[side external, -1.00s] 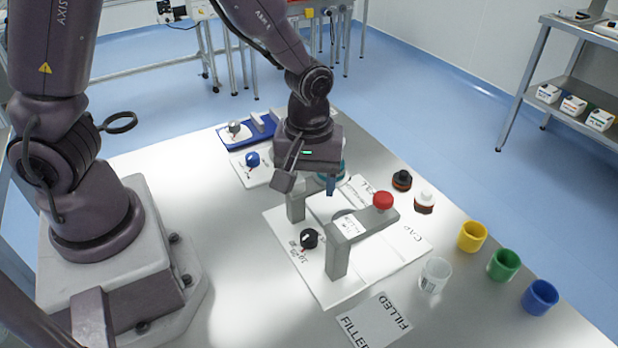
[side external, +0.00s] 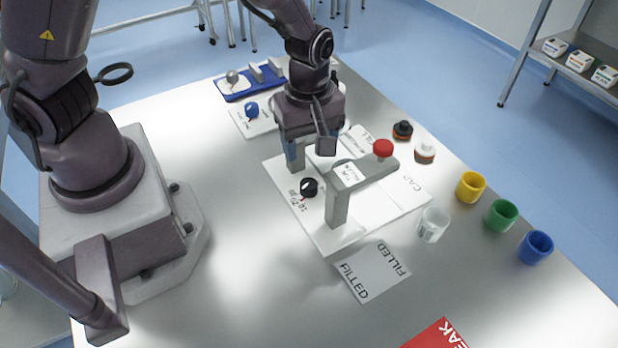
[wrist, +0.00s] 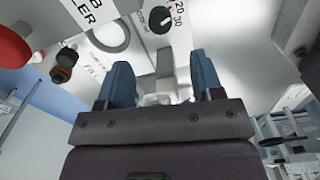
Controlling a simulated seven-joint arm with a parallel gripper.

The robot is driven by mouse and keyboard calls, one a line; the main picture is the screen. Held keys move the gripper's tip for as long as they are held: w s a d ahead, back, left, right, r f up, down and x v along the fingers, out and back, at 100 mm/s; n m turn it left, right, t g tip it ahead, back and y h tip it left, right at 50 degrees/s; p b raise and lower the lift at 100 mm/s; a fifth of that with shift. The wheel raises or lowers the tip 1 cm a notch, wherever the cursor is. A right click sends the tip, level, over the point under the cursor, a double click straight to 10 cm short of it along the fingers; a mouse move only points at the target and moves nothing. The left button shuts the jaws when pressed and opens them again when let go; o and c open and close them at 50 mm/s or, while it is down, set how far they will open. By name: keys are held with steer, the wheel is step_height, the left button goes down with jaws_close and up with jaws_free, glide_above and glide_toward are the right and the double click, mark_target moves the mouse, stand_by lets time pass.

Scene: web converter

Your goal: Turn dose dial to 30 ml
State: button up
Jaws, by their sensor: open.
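The dose dial is a black round knob (side external: 309,187) on the white board, left of the grey stand. It also shows at the top of the wrist view (wrist: 159,17), with printed numbers 20 and 30 beside it. A light mark shows on the knob, but its exact setting is too small to tell. My gripper (side external: 306,150) hangs above the board, behind and above the dial in the side view. Its two blue fingers are spread and empty in the wrist view (wrist: 162,80), apart from the dial.
A grey stand (side external: 338,208) with a red button (side external: 383,148) rises close to the dial. A clear beaker (side external: 433,224) and yellow (side external: 470,187), green (side external: 501,215) and blue (side external: 536,247) cups stand right. A blue knob (side external: 252,110) lies behind.

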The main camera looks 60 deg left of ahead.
mark_target(309, 184)
step_height(309, 184, down, 10)
steer(key=shift+r, duration=0.15)
steer(key=shift+c, duration=0.3)
steer(key=c, duration=0.9)
steer(key=shift+o, duration=0.2)
steer(key=m, duration=0.4)
steer(key=o, duration=0.9)
step_height(309, 184, up, 13)
steer(key=shift+r, duration=0.1)
